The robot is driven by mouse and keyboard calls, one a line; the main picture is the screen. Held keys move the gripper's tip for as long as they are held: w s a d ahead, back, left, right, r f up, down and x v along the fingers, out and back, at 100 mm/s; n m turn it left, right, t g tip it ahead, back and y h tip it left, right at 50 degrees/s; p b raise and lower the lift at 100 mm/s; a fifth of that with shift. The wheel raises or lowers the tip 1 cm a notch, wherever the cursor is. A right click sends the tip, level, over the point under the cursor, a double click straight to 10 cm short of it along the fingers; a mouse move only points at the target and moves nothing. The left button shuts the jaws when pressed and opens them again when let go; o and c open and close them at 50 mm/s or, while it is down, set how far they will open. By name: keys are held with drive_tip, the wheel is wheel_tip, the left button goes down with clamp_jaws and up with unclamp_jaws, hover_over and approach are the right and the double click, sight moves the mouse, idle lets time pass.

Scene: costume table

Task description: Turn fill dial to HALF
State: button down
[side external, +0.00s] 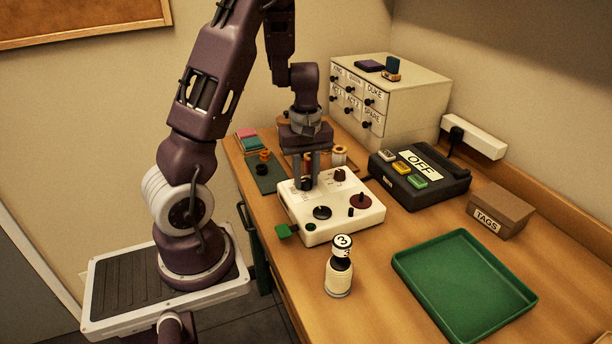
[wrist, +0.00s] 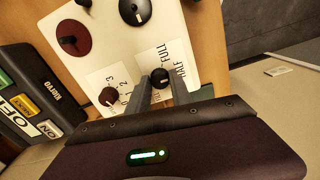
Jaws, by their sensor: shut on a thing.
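The fill dial (wrist: 160,77) is a small black knob on the white control box (side external: 345,228), beside printed HALF and FULL labels (wrist: 174,62). My gripper (wrist: 160,84) points down at the box and is shut on the fill dial, one finger on each side of it. In the side external view my gripper (side external: 312,182) stands over the box's back left corner, and the dial is partly hidden by the fingers. I cannot tell for certain which label the dial's mark points to.
The box also bears a numbered dial (wrist: 108,96), a dark red disc (side external: 361,201) with a knob and a black round knob (side external: 322,212).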

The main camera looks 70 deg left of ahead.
sight(307, 181)
drive_tip(key=c, duration=1.1)
unclamp_jaws()
drive_tip(key=shift+c, duration=0.2)
drive_tip(key=shift+r, duration=0.1)
wheel_tip(307, 181, up, 7)
drive_tip(key=shift+d+r, duration=0.1)
drive_tip(key=shift+d, duration=0.05)
drive_tip(key=s+d+r+m+t+h, duration=0.1)
drive_tip(key=s+d+r+m+t, duration=0.15)
drive_tip(key=d+r+m, duration=0.4)
drive_tip(key=s+d+r+m+t, duration=0.1)
drive_tip(key=s+d+r+m, duration=0.25)
drive_tip(key=d, duration=0.65)
drive_tip(key=s+d+r+m+t+y, duration=0.1)
drive_tip(key=s+d+m+t, duration=0.1)
drive_tip(key=s+d+m, duration=0.2)
drive_tip(key=s+m, duration=0.2)
drive_tip(key=shift+s+d+r, duration=0.25)
drive_tip(key=shift+s+r, duration=0.05)
drive_tip(key=shift+r, duration=0.05)
